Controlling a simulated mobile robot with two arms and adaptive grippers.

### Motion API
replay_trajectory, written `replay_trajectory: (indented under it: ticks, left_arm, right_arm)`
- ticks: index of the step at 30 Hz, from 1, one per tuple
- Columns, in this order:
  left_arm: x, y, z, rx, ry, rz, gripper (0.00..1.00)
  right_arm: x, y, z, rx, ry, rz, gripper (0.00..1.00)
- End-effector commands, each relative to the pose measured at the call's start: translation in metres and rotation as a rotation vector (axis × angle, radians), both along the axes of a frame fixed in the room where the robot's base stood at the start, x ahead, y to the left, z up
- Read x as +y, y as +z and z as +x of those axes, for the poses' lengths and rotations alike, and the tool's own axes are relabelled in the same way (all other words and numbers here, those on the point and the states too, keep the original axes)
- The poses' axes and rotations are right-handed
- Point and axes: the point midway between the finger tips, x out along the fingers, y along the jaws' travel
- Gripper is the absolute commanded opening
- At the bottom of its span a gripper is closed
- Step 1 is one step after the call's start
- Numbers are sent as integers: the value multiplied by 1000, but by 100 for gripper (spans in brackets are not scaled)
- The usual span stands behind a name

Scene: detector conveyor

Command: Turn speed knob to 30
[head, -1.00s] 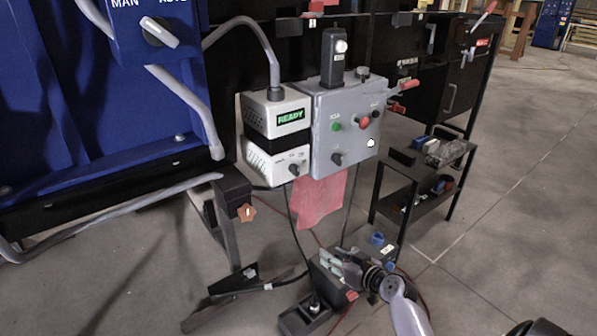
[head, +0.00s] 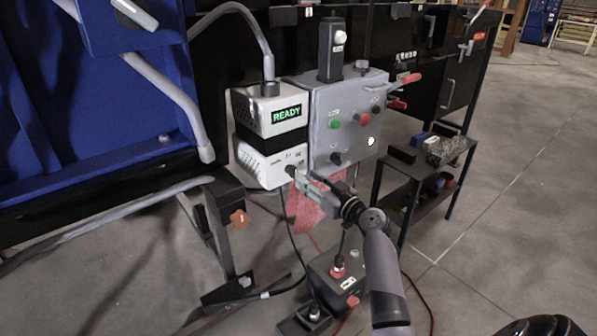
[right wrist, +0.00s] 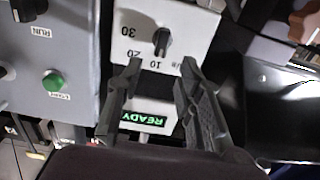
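The speed knob (right wrist: 161,41) is a small dark knob on the white control box (head: 266,165), under the green READY display (head: 286,113). In the right wrist view the box appears upside down, with 10, 20 and 30 printed around the knob. I cannot tell its exact setting. My right gripper (right wrist: 158,78) is open, its two fingers apart and empty. The knob lies just beyond the fingertips, roughly between them in the picture, with no clear contact. In the head view the right gripper (head: 303,176) is at the lower front of the white box. My left gripper is not in view.
A grey button box (head: 323,146) with a green button (right wrist: 53,82), a red button and dark knobs stands beside the white box. A red cloth (head: 303,212) hangs below. A black shelf (head: 421,186) is at the right, with open floor beyond.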

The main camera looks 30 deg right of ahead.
Motion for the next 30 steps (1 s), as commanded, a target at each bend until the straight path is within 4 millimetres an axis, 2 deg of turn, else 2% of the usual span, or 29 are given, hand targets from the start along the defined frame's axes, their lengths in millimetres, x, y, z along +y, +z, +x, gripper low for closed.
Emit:
replay_trajectory:
  ticks: [3, 10, 21, 30]
  left_arm:
    - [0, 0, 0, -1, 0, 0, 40]
    - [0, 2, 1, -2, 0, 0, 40]
    - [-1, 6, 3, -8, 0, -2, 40]
    - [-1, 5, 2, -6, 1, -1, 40]
  right_arm:
    - [2, 1, 24, -2, 0, 3, 33]
    - [4, -1, 49, 0, 0, 1, 33]
    - [4, -1, 53, 1, 0, 0, 33]
    - [4, -1, 53, 1, 0, 0, 13]
